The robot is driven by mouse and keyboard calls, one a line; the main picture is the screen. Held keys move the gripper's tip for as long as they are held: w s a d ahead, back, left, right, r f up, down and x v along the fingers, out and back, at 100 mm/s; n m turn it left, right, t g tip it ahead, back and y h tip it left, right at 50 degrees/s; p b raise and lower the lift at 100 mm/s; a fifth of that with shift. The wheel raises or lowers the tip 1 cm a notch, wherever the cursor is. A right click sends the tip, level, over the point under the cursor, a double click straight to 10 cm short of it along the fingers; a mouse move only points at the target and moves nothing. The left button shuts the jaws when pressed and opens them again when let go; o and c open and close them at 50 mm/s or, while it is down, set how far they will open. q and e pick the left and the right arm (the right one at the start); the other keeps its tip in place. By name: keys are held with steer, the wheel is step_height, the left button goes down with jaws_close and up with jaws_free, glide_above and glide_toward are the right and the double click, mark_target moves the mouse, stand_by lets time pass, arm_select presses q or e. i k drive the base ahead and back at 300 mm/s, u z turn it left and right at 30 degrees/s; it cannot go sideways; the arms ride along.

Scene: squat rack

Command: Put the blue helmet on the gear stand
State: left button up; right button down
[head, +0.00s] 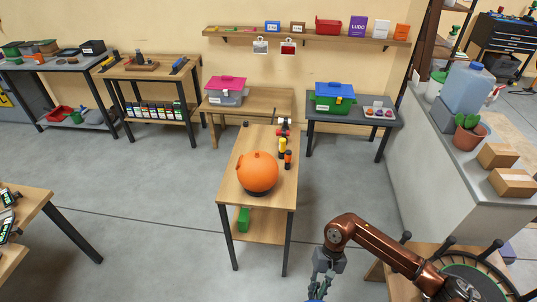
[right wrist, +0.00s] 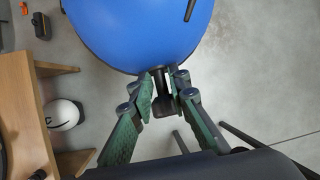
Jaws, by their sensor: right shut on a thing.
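The blue helmet (right wrist: 140,30) fills the top of the right wrist view, its rounded shell close beyond my fingertips. My right gripper (right wrist: 163,85) is shut on a dark part at the helmet's edge, and the helmet hangs above the grey floor. In the head view my right gripper (head: 320,284) is at the bottom edge, where the helmet is almost wholly cut off. A narrow wooden two-level stand (head: 234,181) is in the middle, with an orange helmet (head: 258,172) on top. I cannot tell for sure that it is the gear stand. My left gripper is out of view.
Yellow and orange bottles (head: 282,148) stand behind the orange helmet, and a green box (head: 243,220) is on the lower shelf. A wooden piece with dark pegs (head: 405,287) is at the lower right. A white round object (right wrist: 62,115) shows in the wrist view. Open floor (head: 150,210) lies left of the stand.

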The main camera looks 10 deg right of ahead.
mark_target(256, 145)
steer(key=u, duration=1.25)
steer(key=i, duration=3)
steer(key=z, duration=1.3)
steer(key=i, duration=3)
steer(key=z, duration=1.6)
